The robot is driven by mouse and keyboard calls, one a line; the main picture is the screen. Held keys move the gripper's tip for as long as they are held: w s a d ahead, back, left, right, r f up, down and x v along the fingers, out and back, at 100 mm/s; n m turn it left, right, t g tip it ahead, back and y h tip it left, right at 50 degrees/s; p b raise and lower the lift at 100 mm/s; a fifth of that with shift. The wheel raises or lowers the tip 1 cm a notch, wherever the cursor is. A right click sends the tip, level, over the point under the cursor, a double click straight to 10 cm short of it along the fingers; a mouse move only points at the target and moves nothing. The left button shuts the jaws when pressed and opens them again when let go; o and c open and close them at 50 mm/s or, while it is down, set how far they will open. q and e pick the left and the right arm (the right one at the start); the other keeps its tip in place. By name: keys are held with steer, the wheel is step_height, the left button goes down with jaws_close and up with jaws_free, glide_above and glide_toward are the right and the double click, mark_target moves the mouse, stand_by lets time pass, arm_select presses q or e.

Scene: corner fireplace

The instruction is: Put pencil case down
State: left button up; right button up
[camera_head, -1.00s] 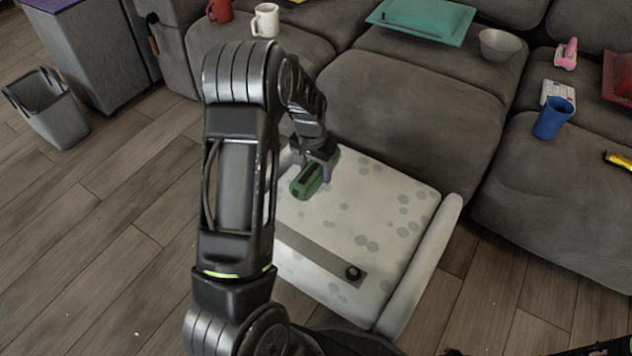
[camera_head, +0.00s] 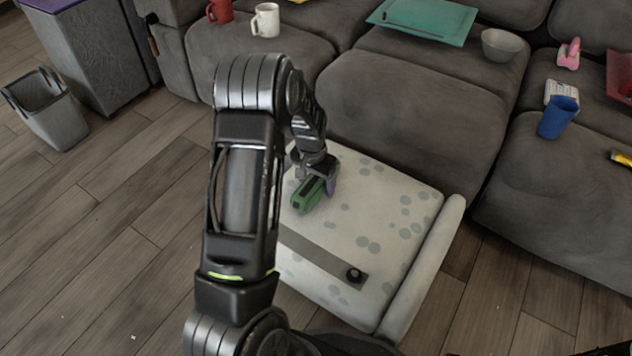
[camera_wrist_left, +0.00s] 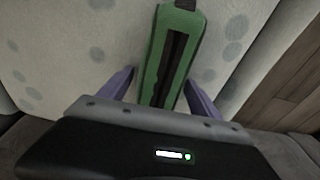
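The pencil case (camera_head: 308,195) is green with a dark strip along its top. It lies on the pale spotted seat (camera_head: 385,200), near its left side. My left gripper (camera_head: 318,182) is at the case, with a purple finger showing at its right side. In the left wrist view, the case (camera_wrist_left: 172,50) lies between the two spread purple fingers of the left gripper (camera_wrist_left: 160,82), with a visible gap on its left side. The gripper is open around it. My right gripper is not seen.
The seat has a raised right edge (camera_head: 425,270). The grey sofa (camera_head: 420,120) stands behind, holding a blue cup (camera_head: 557,118) and a bowl (camera_head: 500,44). A bin (camera_head: 52,110) stands left.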

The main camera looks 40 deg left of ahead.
mark_target(313, 182)
arm_select(q)
steer(key=shift+o, duration=0.2)
steer(key=shift+r, duration=0.15)
steer(key=r+p, duration=0.1)
steer(key=r, duration=0.2)
steer(key=s+r+p, duration=0.1)
steer(key=r+p, duration=0.1)
steer(key=r, duration=0.2)
steer(key=r+p, duration=0.1)
steer(key=r, duration=0.3)
steer(key=shift+s, duration=0.15)
steer(key=shift+s+d+r+p, duration=0.1)
steer(key=shift+r+p, duration=0.3)
steer(key=shift+r, duration=0.05)
